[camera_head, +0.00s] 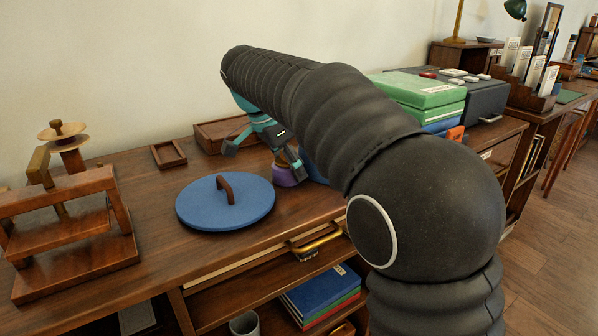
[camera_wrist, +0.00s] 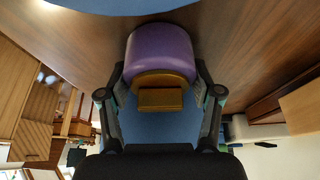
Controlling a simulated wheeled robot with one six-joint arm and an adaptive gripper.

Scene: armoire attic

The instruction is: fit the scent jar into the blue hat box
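The scent jar, a purple jar (camera_head: 286,177) with a gold-brown top, stands on the wooden desk in the head view, partly hidden by my gripper. My gripper (camera_head: 262,156) is above and beside it with fingers spread, empty. In the wrist view the jar (camera_wrist: 160,52) appears beyond and between my fingertips (camera_wrist: 160,75); contact is not clear. A blue surface (camera_head: 314,166), likely the blue hat box, shows right of the jar, mostly hidden behind my arm. A blue area (camera_wrist: 160,128) also shows between the fingers in the wrist view. A round blue lid (camera_head: 245,211) with a brown handle lies left of the jar.
A wooden press-like stand (camera_head: 68,228) is at the left. A small wooden tray (camera_head: 168,155) and a larger wooden box (camera_head: 212,137) lie at the back. Green boxes (camera_head: 425,90) are stacked at the right. A brass drawer handle (camera_head: 317,243) sticks out at the front.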

